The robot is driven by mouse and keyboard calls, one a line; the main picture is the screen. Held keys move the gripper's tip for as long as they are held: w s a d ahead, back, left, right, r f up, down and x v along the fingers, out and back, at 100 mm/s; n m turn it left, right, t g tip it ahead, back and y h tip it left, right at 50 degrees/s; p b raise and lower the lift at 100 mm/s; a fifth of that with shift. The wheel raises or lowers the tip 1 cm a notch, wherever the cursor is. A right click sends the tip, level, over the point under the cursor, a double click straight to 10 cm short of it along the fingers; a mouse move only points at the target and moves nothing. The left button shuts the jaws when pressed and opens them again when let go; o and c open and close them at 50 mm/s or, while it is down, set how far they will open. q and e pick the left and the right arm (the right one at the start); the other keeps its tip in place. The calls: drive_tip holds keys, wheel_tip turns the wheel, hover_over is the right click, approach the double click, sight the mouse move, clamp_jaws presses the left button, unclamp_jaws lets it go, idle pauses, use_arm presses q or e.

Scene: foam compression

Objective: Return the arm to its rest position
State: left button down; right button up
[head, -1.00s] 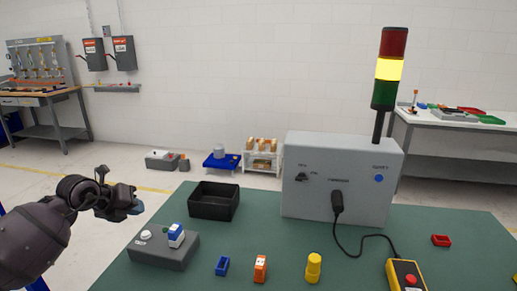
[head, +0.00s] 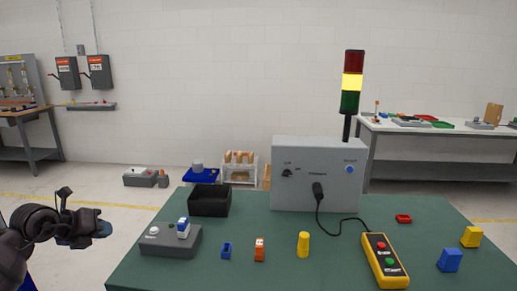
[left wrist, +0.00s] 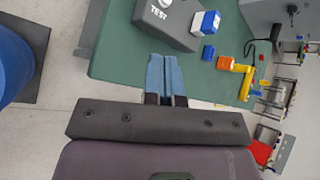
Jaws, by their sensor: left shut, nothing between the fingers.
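My left gripper (head: 101,229) is at the left of the head view, off the left edge of the green table (head: 330,275) and apart from everything on it. In the left wrist view its two blue fingertips (left wrist: 165,75) are together with nothing between them, over the table's edge. The grey test box (head: 170,241) with a blue-and-white block (head: 183,228) on it stands on the table to the right of the gripper. My right gripper does not show.
On the table are a black bin (head: 209,201), a grey control box (head: 317,178) with a lit yellow stack light (head: 352,83), a yellow pendant (head: 385,260) and several small coloured blocks. In the left wrist view a blue cylinder (left wrist: 12,65) stands at the left.

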use_arm(q)
drive_tip(key=d+r+n+t+h, duration=0.1)
drive_tip(key=d+r+t+h, duration=0.4)
drive_tip(key=d+r+h, duration=0.3)
drive_tip(key=s+f+n+t+y, duration=0.1)
drive_tip(key=s+f+n+y, duration=0.5)
drive_tip(key=f+n, duration=0.55)
drive_tip(key=s+f+n+t+y, duration=0.1)
drive_tip(key=s+f+n+y, duration=0.45)
drive_tip(key=f+n, duration=0.6)
drive_tip(key=s+d+f+n+g, duration=0.2)
drive_tip(key=s+f, duration=0.4)
drive_tip(key=s, duration=0.3)
drive_tip(key=s+d+f+n+g, duration=0.2)
drive_tip(key=s+f+n, duration=0.3)
drive_tip(key=s, duration=0.5)
wheel_tip(320, 180, down, 2)
drive_tip(key=shift+f+g+y, duration=0.1)
drive_tip(key=shift+g+y, duration=0.35)
drive_tip(key=shift+g, duration=0.05)
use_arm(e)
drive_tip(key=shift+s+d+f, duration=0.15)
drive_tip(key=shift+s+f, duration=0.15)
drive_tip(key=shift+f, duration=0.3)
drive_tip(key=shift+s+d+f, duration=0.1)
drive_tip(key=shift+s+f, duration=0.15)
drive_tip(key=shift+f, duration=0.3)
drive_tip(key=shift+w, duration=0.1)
